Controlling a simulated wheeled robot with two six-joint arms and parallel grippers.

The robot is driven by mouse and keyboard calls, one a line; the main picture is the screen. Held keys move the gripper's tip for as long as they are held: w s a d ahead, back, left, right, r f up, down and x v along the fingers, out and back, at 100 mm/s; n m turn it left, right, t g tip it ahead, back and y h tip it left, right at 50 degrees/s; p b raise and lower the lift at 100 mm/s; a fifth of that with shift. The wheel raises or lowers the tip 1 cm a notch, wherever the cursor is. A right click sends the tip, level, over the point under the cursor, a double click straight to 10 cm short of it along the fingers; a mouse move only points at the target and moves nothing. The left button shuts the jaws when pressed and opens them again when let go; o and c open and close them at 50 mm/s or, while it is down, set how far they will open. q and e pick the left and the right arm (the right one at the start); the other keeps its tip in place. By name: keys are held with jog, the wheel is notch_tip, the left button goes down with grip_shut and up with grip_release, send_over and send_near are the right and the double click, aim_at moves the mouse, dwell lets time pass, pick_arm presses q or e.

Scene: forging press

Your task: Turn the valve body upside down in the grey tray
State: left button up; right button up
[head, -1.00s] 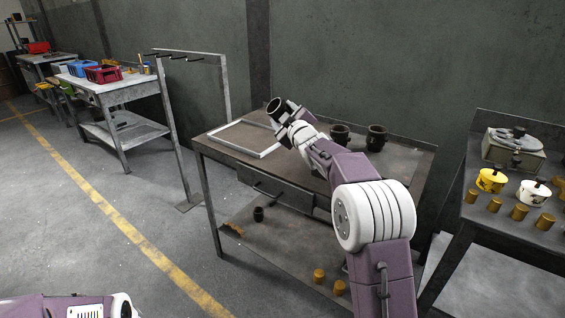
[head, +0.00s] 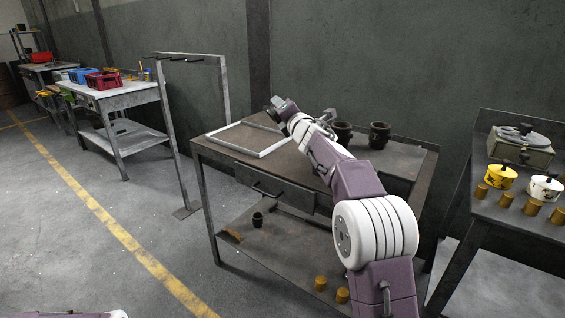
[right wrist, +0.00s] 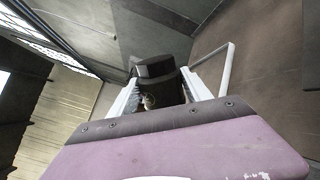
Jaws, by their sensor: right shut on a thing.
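My right gripper (head: 273,110) is at the back of the table over the tray's right part, its jaws mostly hidden by my wrist. In the right wrist view a dark cylindrical valve body (right wrist: 160,78) sits between its two light fingers (right wrist: 160,100), which are shut on it. In the head view only a small dark part of the body (head: 269,113) shows, so its exact tilt is unclear. The grey tray (head: 222,142) is a light-rimmed rectangle on the table, partly behind my arm; its rim also shows in the right wrist view (right wrist: 228,68). My left gripper is outside the view.
Two dark, similar bodies (head: 343,134) (head: 379,135) stand on the table right of my forearm. The lower shelf holds another dark piece (head: 258,219) and brass-coloured cylinders (head: 320,283). A right-hand bench (head: 480,205) carries yellow and white pots. A hook rack (head: 187,130) stands left.

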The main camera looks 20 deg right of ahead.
jog(key=shift+r+n, duration=0.1)
jog(key=shift+n, duration=0.9)
jog(key=n, duration=0.3)
jog(key=shift+b, duration=0.4)
jog(key=n, duration=0.6)
